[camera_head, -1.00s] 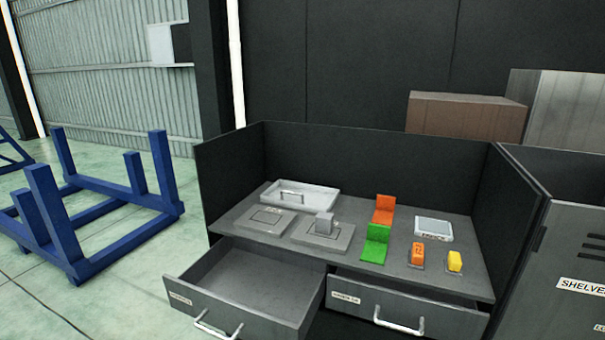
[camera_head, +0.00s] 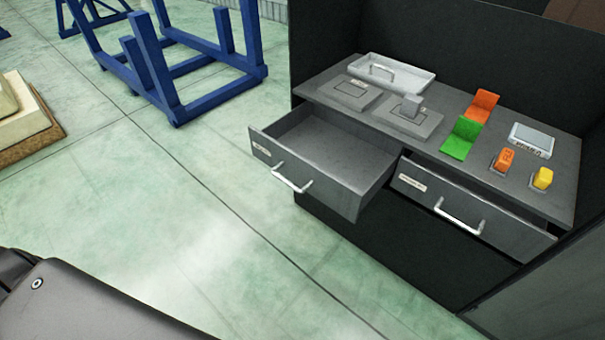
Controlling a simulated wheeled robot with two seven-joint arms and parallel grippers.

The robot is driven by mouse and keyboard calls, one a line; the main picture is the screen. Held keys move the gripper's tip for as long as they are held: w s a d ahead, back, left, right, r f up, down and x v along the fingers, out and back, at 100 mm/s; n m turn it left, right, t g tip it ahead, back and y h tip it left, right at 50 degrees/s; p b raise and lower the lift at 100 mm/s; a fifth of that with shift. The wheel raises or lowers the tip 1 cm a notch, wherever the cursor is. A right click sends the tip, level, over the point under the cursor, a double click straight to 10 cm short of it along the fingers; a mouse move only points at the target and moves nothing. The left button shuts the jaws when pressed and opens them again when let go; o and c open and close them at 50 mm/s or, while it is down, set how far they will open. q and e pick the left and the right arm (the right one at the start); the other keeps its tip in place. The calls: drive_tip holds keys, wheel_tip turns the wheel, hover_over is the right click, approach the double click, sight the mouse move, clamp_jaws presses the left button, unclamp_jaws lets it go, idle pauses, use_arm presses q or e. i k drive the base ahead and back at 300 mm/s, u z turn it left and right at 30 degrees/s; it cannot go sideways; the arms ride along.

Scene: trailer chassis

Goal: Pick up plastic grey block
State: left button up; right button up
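A small grey block (camera_head: 411,106) stands on a flat grey square plate (camera_head: 425,126) on the workbench top, left of the green holder. From here I cannot tell its material. A second flat grey plate (camera_head: 351,95) lies to its left, with a low, flat feature on its top. Neither gripper is in view. Part of my own arm or body shows at the lower left, well away from the bench.
The bench (camera_head: 480,163) also holds a white handled tray (camera_head: 392,75), green (camera_head: 461,138) and orange (camera_head: 482,106) holders, orange (camera_head: 503,159) and yellow (camera_head: 542,179) blocks, and a scale-like device (camera_head: 531,139). Left drawer (camera_head: 318,178) is open and empty; right drawer (camera_head: 470,213) is slightly open. Floor in front is clear.

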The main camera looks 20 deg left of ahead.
sight(411, 104)
drive_tip(key=z, duration=0.55)
drive_tip(key=k, duration=0.65)
drive_tip(key=z, duration=0.95)
drive_tip(key=i, duration=1.6)
drive_tip(key=u, duration=1.05)
drive_tip(key=i, duration=0.4)
drive_tip(key=u, duration=0.35)
